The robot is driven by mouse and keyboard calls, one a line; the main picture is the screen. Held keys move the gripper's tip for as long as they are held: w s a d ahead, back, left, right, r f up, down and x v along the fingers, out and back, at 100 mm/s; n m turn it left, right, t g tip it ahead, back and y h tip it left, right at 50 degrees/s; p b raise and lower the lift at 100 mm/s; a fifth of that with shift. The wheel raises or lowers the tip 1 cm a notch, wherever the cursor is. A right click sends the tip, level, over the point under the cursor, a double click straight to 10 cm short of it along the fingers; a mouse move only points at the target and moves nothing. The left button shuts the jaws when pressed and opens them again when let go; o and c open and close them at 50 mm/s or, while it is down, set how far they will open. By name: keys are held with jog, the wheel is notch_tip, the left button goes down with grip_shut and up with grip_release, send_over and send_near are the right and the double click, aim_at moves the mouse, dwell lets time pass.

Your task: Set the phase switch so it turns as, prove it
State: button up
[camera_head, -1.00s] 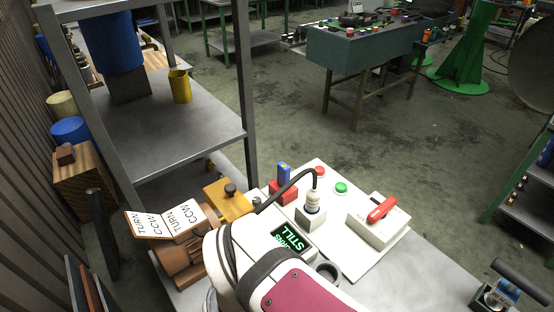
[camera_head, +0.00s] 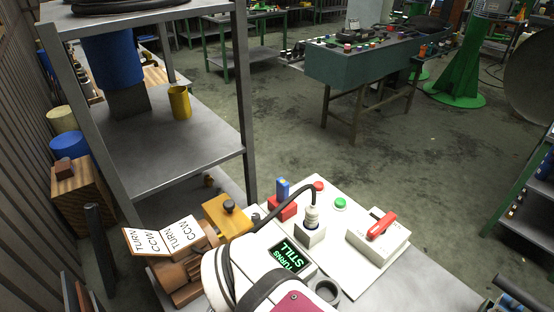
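A white panel (camera_head: 379,275) on the bench carries a white box (camera_head: 365,240) with a red lever (camera_head: 381,226), a green button (camera_head: 340,203) and a red button (camera_head: 318,186). Which part is the phase switch I cannot tell for certain. A dark display (camera_head: 288,257) with green letters reads "TURNS STILL". My white arm covers the bottom centre. My gripper is not in view.
A black cable runs into a plug (camera_head: 311,215) on the panel. A red block with a blue piece (camera_head: 283,207) stands behind it. A yellow block with a dark knob (camera_head: 228,216) is to the left. A grey ring (camera_head: 325,290) lies before the display. A metal shelf (camera_head: 165,150) stands behind.

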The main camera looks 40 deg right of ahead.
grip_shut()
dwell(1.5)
